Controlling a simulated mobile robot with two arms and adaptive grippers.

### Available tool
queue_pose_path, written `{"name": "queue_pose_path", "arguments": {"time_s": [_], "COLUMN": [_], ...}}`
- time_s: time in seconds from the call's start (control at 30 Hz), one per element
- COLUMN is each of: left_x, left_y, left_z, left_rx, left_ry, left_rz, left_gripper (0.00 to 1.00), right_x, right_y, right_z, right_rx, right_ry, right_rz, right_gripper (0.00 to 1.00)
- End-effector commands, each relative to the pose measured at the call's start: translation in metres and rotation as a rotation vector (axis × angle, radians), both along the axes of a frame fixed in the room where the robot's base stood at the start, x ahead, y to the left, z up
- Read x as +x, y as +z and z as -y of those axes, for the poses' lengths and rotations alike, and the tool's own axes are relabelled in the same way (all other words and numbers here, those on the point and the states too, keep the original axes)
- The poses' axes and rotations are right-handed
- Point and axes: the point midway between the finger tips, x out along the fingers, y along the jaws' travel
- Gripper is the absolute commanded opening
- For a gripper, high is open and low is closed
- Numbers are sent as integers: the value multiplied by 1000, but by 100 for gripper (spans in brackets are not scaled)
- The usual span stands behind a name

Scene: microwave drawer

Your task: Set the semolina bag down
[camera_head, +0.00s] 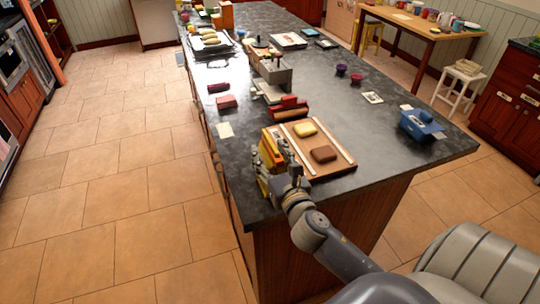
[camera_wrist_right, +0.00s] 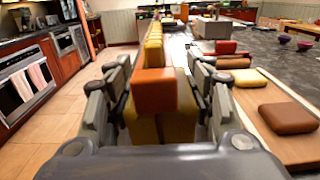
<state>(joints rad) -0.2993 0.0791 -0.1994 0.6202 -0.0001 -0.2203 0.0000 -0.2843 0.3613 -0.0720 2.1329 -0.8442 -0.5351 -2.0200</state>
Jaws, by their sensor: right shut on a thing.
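The semolina bag (camera_head: 268,151), yellow with an orange-red part, is at the near left edge of the dark island counter (camera_head: 375,143). My right gripper (camera_head: 274,170) is shut on it. In the right wrist view the bag (camera_wrist_right: 160,94) fills the space between the two grey fingers, its orange-red face toward the camera. The bag looks upright, just left of a wooden board. I cannot tell whether its bottom touches the counter. My left gripper is not in view.
The wooden board (camera_head: 335,168) holds a yellow block (camera_head: 305,129) and a brown block (camera_head: 324,154). Red and brown rolls (camera_head: 290,108) lie behind it. A blue container (camera_head: 422,126) stands at the right. The counter between board and blue container is clear.

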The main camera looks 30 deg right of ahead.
Motion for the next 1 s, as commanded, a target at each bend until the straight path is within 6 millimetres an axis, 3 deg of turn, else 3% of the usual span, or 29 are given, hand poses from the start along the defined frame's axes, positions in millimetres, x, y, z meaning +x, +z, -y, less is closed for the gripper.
{"name": "queue_pose_path", "arguments": {"time_s": [0.33,0.37,0.43,0.83,1.0], "left_x": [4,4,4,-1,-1], "left_y": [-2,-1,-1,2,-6], "left_z": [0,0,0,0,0], "left_rx": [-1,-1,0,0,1], "left_ry": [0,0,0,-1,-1], "left_rz": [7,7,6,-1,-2], "left_gripper": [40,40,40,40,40], "right_x": [0,0,0,0,-21], "right_y": [-1,-2,-2,2,-3], "right_z": [0,0,0,0,-5], "right_rx": [-2,0,0,-1,0], "right_ry": [2,1,1,1,2], "right_rz": [5,2,1,2,-2], "right_gripper": [0,56,69,69,69]}}
